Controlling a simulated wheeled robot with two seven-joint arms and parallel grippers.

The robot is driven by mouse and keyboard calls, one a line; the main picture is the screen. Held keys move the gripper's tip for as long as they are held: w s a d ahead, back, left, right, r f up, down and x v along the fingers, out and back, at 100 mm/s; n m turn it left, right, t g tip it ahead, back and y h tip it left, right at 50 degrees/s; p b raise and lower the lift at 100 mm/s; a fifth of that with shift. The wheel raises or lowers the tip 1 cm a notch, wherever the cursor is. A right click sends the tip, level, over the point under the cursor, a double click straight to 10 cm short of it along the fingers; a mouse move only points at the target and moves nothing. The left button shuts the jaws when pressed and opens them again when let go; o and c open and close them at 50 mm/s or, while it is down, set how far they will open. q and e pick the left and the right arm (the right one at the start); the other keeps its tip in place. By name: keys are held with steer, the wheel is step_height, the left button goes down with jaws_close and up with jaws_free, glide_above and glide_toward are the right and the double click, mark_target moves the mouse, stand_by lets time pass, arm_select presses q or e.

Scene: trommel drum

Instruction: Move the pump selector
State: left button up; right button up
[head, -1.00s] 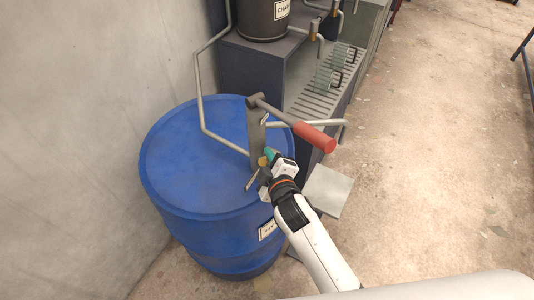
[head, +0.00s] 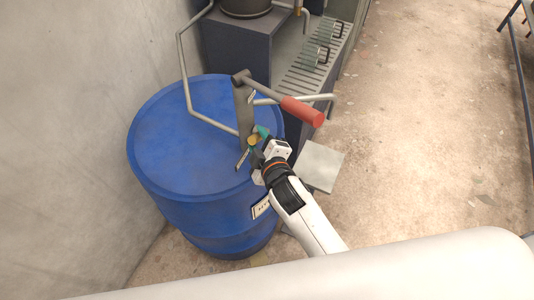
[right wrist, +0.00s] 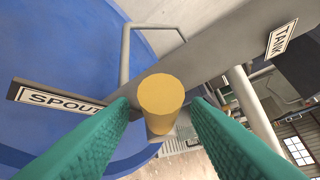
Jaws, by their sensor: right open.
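The pump selector shows in the right wrist view as a brass-yellow round knob (right wrist: 161,95) in front of a flat grey bar. In the head view the knob (head: 253,141) is small, at the foot of the pump on the blue drum (head: 180,130). My right gripper (head: 258,138) is at the knob. Its green fingers are open, one on each side of the knob; contact cannot be told. My left gripper is out of view.
A pump lever with a red grip (head: 302,111) sticks out above and right of my right gripper. Bent grey pipes (head: 187,80) run from the pump. A dark cabinet with a slatted top (head: 305,70) stands behind. A pale plate (head: 322,166) is right of the drum.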

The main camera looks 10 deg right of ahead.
steer(key=b+v, duration=0.1)
steer(key=v, duration=0.9)
steer(key=shift+s, duration=0.1)
